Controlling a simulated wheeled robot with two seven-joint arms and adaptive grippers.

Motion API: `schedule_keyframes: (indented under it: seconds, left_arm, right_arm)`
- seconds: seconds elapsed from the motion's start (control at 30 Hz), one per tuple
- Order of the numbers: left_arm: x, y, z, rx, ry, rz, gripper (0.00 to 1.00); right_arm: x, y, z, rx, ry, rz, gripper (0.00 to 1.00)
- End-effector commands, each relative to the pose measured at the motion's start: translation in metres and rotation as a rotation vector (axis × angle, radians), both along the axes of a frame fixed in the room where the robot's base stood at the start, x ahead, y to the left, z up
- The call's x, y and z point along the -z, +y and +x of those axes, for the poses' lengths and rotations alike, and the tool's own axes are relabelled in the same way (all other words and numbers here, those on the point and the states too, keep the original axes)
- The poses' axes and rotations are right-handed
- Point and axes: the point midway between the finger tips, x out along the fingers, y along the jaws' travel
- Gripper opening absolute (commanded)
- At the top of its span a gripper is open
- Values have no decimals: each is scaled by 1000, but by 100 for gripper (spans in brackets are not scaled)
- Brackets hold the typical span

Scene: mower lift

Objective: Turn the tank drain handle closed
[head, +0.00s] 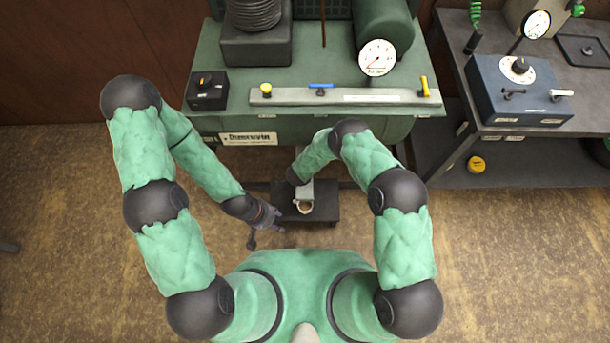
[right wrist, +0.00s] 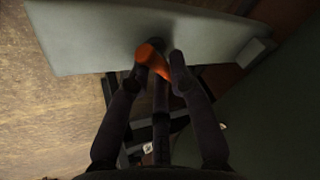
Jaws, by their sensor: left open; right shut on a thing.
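The orange handle (right wrist: 152,58) shows in the right wrist view between the two dark fingertips of my right gripper (right wrist: 156,72), which is shut on it. A dark stem runs below the handle. I take it for the tank drain handle. In the head view the handle and the right fingers are hidden by my right forearm and the green machine. The green tank body (head: 345,131) spans the upper middle, above the right hand. My left gripper (head: 265,231) is open and empty, low in front of the machine, left of the dark low platform.
A dark low platform (head: 328,208) with a pale ring-shaped part (head: 303,208) stands below the machine. A bench (head: 450,60) stands at right.

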Motion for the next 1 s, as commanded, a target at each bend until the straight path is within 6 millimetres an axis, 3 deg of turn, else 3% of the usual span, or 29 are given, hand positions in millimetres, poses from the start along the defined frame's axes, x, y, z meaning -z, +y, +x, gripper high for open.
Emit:
schedule_keyframes:
  seconds: [0.6, 1.0]
  left_arm:
    - [26, 0, 0, 0, 0, 0, 45]
    - [40, 0, 0, 0, 0, 0, 45]
  right_arm:
    - [3, 5, 0, 579, 1, -4, 0]
    - [3, 7, 0, 828, 3, -6, 0]
